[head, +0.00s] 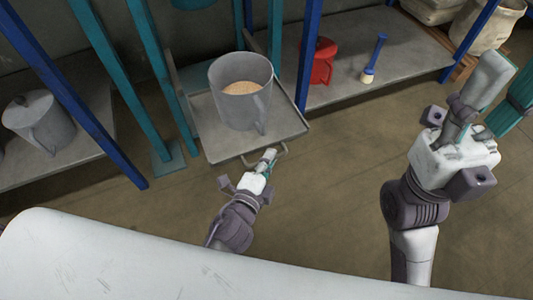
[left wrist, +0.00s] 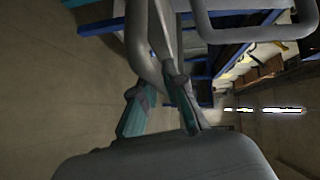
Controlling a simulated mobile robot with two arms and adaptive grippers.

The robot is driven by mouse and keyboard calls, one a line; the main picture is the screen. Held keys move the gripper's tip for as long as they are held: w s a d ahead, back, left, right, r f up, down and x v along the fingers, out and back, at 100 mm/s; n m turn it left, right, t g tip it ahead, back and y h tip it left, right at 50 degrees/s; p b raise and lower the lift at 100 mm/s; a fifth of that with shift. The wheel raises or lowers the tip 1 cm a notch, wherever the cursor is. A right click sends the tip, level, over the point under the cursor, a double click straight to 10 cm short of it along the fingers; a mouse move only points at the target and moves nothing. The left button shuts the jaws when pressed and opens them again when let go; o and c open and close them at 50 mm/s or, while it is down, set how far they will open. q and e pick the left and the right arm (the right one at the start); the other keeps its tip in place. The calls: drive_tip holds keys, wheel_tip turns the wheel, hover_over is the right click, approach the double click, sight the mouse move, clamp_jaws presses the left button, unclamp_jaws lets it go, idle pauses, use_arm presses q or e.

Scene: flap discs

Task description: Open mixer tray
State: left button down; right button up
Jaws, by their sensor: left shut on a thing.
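The mixer tray (head: 290,128) is a flat grey metal tray with a thin wire handle (head: 250,160) at its front edge. It sticks out between teal posts. A grey mug-like bucket (head: 228,105) holding tan powder stands upright on it. My left gripper (head: 268,160) is at the handle, shut on it. In the left wrist view its teal fingers (left wrist: 165,88) close at a grey bar (left wrist: 140,45). The exact contact is partly hidden by the fingers. My right gripper (head: 502,88) is raised at the far right, away from the tray; its finger gap is unclear.
A blue post (head: 309,50) stands right of the tray. Behind it, a shelf (head: 340,88) holds a red jug (head: 322,62) and a blue-handled brush (head: 374,58). Another grey bucket (head: 40,122) is on the left shelf. The floor (head: 330,190) in front is clear.

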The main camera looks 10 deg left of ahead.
use_arm(q)
drive_tip(key=c, duration=1.2)
unclamp_jaws()
drive_tip(key=shift+s, duration=0.1)
drive_tip(key=v, duration=1.2)
